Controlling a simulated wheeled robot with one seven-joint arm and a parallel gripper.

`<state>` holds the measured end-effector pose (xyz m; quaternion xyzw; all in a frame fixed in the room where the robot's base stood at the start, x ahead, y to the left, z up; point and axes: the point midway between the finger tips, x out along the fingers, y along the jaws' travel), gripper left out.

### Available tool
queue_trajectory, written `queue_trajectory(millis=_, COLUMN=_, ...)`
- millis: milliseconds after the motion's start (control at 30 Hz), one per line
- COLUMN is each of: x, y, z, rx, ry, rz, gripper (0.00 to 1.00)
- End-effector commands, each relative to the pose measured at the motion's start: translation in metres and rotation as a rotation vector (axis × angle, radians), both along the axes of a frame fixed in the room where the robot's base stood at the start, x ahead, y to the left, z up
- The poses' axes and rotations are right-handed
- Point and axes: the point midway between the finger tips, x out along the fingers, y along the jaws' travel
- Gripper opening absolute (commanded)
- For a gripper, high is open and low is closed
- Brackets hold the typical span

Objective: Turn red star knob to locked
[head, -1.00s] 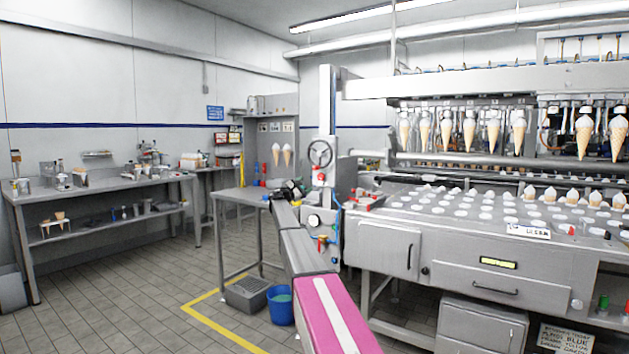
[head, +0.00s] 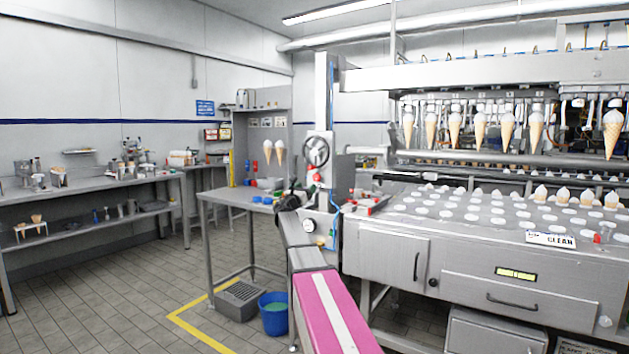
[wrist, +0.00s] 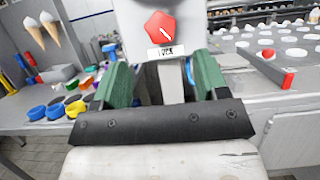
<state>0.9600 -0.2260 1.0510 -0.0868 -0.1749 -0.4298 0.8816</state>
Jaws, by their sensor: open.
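The red star knob (wrist: 161,27) sits on a pale panel just beyond my fingertips in the wrist view, with a short white mark on its face. A small label (wrist: 166,51) is below it, too small to read. In the head view a red knob (head: 316,177) shows on the grey post below a handwheel (head: 316,150). My gripper (wrist: 163,72) is open, its two green fingers apart with nothing between them. The knob appears ahead of and above the gap, apart from the fingers. In the head view my gripper (head: 291,198) is partly hidden by my arm.
A steel table (head: 236,198) stands left of the post, with blue and yellow lidded items (wrist: 58,108) close to my left finger. The cone machine (head: 480,240) is at right. A blue bucket (head: 273,313) stands on the floor. The floor at left is clear.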

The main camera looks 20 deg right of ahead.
Motion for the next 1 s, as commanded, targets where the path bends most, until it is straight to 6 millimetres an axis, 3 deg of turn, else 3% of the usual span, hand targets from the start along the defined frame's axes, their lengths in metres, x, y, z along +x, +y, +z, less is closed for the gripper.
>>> queue_trajectory(millis=400, x=0.042, y=-0.052, z=0.028, rx=0.001, ry=-0.003, rz=-0.001, gripper=0.67)
queue_trajectory(millis=800, x=0.047, y=-0.061, z=0.032, rx=0.002, ry=-0.002, rz=0.000, gripper=0.67)
queue_trajectory(millis=833, x=0.047, y=-0.061, z=0.032, rx=0.002, ry=-0.002, rz=0.000, gripper=0.61)
queue_trajectory(millis=933, x=0.047, y=-0.061, z=0.032, rx=0.001, ry=-0.002, rz=0.000, gripper=0.28)
queue_trajectory(millis=967, x=0.047, y=-0.061, z=0.032, rx=0.001, ry=-0.002, rz=0.000, gripper=0.21)
queue_trajectory(millis=1000, x=0.047, y=-0.061, z=0.032, rx=0.001, ry=-0.002, rz=0.000, gripper=0.21)
